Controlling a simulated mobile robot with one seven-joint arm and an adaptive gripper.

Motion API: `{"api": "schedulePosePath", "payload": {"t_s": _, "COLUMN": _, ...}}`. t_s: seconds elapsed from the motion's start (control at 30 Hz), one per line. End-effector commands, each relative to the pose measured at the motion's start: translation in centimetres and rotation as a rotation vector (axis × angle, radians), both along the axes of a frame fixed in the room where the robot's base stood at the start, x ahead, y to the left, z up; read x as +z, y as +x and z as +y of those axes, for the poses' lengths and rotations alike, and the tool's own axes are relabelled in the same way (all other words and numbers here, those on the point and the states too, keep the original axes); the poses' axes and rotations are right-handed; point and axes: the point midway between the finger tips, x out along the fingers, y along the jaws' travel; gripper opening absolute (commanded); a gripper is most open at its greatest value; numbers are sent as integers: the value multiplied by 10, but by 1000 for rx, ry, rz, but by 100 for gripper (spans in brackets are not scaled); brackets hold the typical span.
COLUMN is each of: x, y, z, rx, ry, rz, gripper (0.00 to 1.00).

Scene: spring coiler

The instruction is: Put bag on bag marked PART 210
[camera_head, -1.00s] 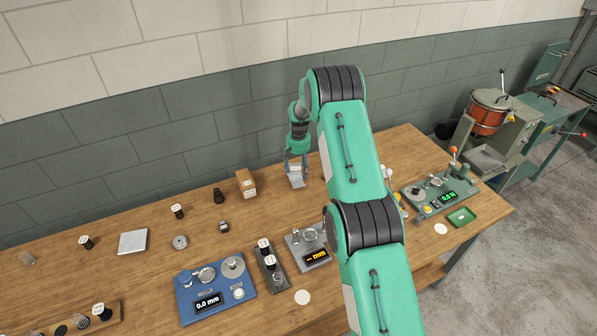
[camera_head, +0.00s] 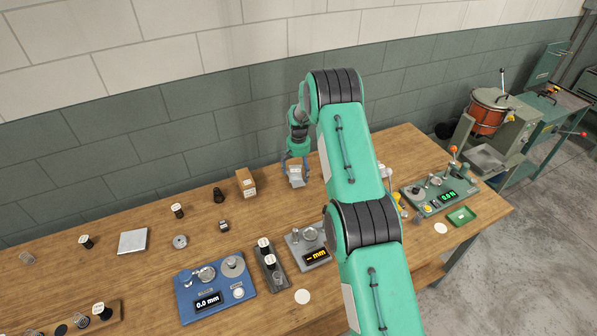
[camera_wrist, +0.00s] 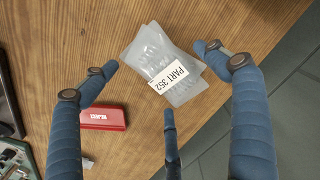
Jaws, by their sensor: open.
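My gripper (camera_wrist: 158,76) is open, its blue fingers spread around two overlapping translucent bags in the wrist view. A bag with a white label reading PART 352 (camera_wrist: 168,80) lies with another clear bag (camera_wrist: 148,42) at a different angle; which is on top is hard to tell. No label reading PART 210 is legible. In the head view my gripper (camera_head: 296,160) is low at the back of the wooden table, just over a small grey item (camera_head: 296,179), its fingers either side of it.
A red box (camera_wrist: 104,119) lies left of the bags in the wrist view. A cardboard box (camera_head: 246,183) stands left of my gripper in the head view. Gauges, including a blue one (camera_head: 214,287), line the front. The table (camera_head: 140,215) has bare wood between items.

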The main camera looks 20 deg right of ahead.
Motion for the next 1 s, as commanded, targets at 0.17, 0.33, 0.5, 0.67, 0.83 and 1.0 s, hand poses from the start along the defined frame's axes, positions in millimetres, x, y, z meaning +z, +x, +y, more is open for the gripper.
{"api": "schedulePosePath", "payload": {"t_s": 0.17, "x": 2, "y": 0, "z": 0, "rx": 0, "ry": 0, "rz": 0, "gripper": 86}}
{"api": "schedulePosePath", "payload": {"t_s": 0.33, "x": 9, "y": 0, "z": 0, "rx": 0, "ry": 0, "rz": -1, "gripper": 86}}
{"api": "schedulePosePath", "payload": {"t_s": 0.5, "x": 25, "y": 0, "z": 0, "rx": 0, "ry": 0, "rz": -1, "gripper": 86}}
{"api": "schedulePosePath", "payload": {"t_s": 0.67, "x": 47, "y": 1, "z": 0, "rx": 0, "ry": -1, "rz": -3, "gripper": 86}}
{"api": "schedulePosePath", "payload": {"t_s": 0.83, "x": 74, "y": 1, "z": 0, "rx": 0, "ry": -1, "rz": -3, "gripper": 86}}
{"api": "schedulePosePath", "payload": {"t_s": 1.0, "x": 98, "y": 1, "z": 0, "rx": 0, "ry": -1, "rz": -2, "gripper": 86}}
